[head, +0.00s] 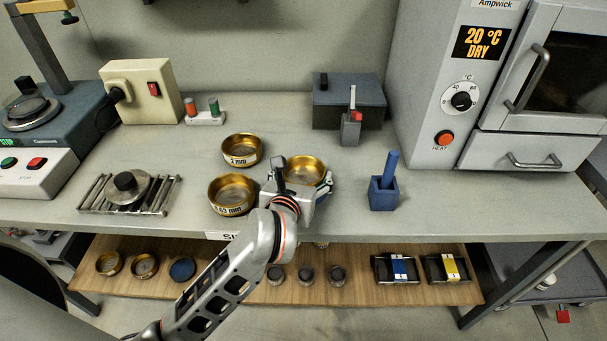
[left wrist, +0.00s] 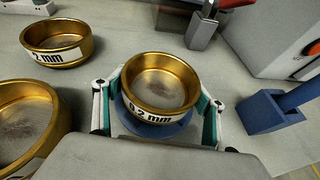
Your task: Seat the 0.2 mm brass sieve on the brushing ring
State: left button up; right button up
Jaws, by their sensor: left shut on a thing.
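The 0.2 mm brass sieve (head: 306,166) is on the bench side of my left gripper (head: 302,177), right of two other sieves. In the left wrist view the sieve (left wrist: 160,80) shows its "0.2 mm" label and sits upright between the two fingers, which are shut on it. The blue brushing ring (left wrist: 160,131) shows as a rim directly under the sieve. I cannot tell whether the sieve touches the ring or is slightly above it. My right gripper is not in view.
A 2 mm sieve (head: 242,149) and a 0.63 mm sieve (head: 231,192) stand close on the left. A blue holder (head: 384,194) with a handle in it stands to the right. A dark grey box (head: 348,99) is behind. Bare bench lies between sieve and blue holder.

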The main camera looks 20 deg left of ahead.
pick_arm(q)
jog(key=shift+f, duration=0.3)
jog(key=o, duration=1.3)
jog(key=shift+r, duration=0.1)
jog(key=v, duration=1.2)
